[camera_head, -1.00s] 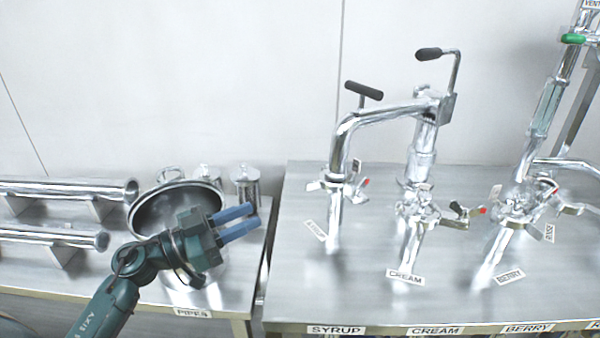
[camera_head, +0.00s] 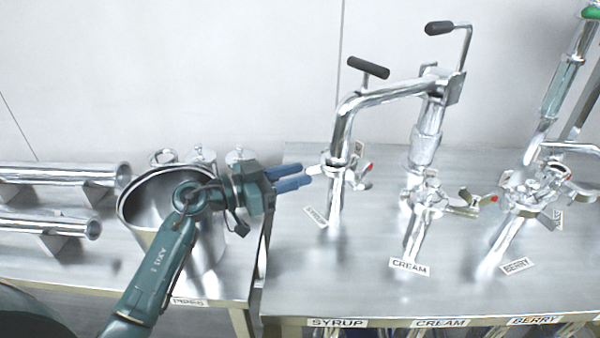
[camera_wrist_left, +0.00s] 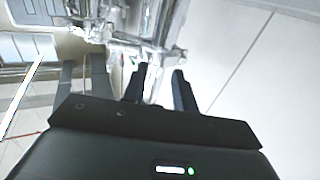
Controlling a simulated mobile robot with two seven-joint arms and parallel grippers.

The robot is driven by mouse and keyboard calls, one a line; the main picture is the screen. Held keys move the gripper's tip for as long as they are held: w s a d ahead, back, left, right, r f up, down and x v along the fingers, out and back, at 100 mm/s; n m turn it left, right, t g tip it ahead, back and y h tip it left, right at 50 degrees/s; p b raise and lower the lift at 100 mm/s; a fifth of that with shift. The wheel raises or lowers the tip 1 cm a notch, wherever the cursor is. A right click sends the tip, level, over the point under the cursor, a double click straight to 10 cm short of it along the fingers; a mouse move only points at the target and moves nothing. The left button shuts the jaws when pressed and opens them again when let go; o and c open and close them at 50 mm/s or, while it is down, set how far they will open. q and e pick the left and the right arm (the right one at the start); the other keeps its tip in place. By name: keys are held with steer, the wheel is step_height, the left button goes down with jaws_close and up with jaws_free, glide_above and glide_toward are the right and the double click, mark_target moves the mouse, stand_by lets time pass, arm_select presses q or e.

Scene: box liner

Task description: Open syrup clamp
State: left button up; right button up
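The syrup clamp (camera_head: 336,168) is a shiny metal collar on the joint of the syrup pipe (camera_head: 334,200), with a small red-tipped lever (camera_head: 364,172) at its right. My left gripper (camera_head: 300,177) reaches in from the left at about clamp height. Its two blue fingers point right, just left of the clamp, with nothing between them that I can see. In the left wrist view, the dark fingers (camera_wrist_left: 160,88) stand apart with metal pipework (camera_wrist_left: 140,48) beyond them. Whether the fingertips touch the clamp is unclear. My right gripper is not in view.
The cream clamp (camera_head: 426,195) and berry clamp (camera_head: 528,192) stand to the right on the same metal table (camera_head: 370,235). A T-handled pipe (camera_head: 385,95) arches above the syrup joint.

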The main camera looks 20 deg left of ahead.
arm_select(q)
steer(key=shift+x, duration=0.85)
steer(key=shift+c, duration=0.2)
jaws_close()
